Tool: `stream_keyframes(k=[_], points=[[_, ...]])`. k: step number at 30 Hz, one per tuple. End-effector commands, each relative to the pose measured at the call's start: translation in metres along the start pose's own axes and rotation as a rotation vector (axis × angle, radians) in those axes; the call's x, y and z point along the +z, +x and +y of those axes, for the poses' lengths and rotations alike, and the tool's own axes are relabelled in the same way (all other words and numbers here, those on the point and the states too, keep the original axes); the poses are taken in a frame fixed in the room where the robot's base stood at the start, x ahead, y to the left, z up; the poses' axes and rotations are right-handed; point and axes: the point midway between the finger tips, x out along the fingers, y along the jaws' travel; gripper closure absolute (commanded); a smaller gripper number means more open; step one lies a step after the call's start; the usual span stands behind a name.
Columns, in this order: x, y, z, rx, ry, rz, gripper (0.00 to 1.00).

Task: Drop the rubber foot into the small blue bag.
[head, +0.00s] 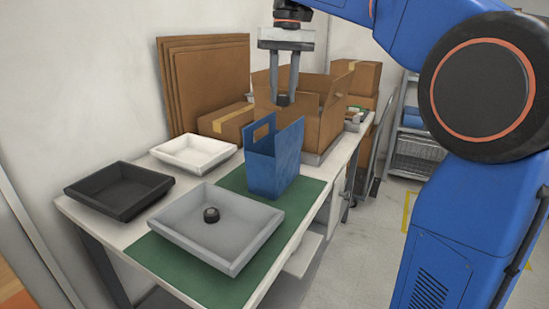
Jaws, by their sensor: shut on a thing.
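The small blue bag (273,168) stands upright on the green mat, with a cut-out handle in its raised side panel. My gripper (284,96) points down above the bag in the picture, apart from it. It is shut on a small black rubber foot (283,100) between its fingertips. Whether the foot is straight over the bag's opening or behind it, I cannot tell. Another black rubber foot (211,215) lies in the grey tray (180,238). The inside of the bag is hidden.
A black tray (118,208) and a white tray (193,165) stand on the left of the table. A large open cardboard box (318,125) stands behind the bag, with a taped box (226,121) beside it. The green mat (165,262) is bare at the front.

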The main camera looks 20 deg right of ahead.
Motion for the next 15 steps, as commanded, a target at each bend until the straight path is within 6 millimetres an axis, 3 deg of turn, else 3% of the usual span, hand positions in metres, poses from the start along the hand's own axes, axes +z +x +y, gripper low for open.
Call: stream_keyframes(k=[9, 15], points=[[0.0, 0.033, 0.002, 0.0, 0.0, -0.002, 0.94], [0.0, 0.044, 0.002, 0.0, 0.0, -0.001, 0.94]])
